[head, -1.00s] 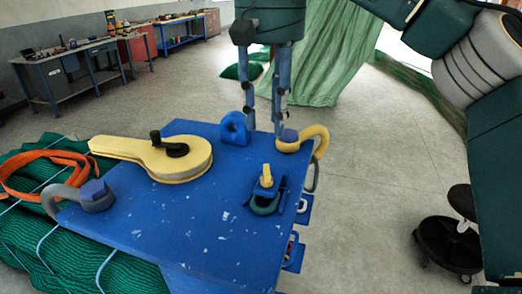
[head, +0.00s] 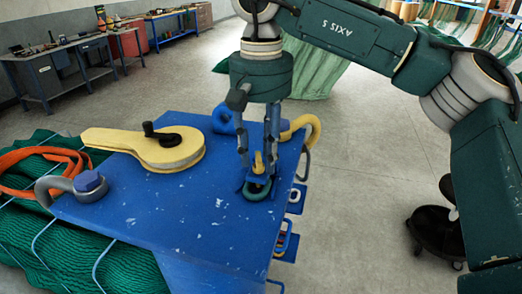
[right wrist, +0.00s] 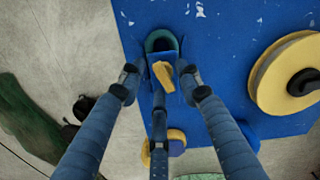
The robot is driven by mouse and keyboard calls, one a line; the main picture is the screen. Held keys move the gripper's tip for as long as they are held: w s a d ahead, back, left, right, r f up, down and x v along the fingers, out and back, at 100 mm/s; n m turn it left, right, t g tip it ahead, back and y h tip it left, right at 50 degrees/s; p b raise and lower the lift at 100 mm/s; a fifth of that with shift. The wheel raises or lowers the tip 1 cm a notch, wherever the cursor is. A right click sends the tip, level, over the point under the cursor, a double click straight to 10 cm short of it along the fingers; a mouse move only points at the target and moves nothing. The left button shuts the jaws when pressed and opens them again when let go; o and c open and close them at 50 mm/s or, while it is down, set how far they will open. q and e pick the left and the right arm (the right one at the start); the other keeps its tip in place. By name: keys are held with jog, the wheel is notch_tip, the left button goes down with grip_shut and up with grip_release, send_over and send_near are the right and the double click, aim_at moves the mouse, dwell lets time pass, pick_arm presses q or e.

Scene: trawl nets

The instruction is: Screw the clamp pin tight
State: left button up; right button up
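The clamp pin (head: 258,163) has a small yellow handle and stands in a blue clamp with a dark green ring (head: 256,191) on the blue plate (head: 160,215). My right gripper (head: 257,168) points down over it, with fingers on either side. In the right wrist view the yellow handle (right wrist: 164,76) lies between the spread fingertips (right wrist: 160,85), with gaps visible at both sides. The third finger is close below the handle; whether it touches is unclear. The gripper is open. My left gripper is not in view.
A yellow block with a black handle (head: 160,150) lies on the plate's left. A yellow shackle (head: 303,129) and a blue eye (head: 222,120) stand behind the gripper. A grey shackle (head: 72,188) is at the left edge.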

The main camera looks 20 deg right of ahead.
grip_shut()
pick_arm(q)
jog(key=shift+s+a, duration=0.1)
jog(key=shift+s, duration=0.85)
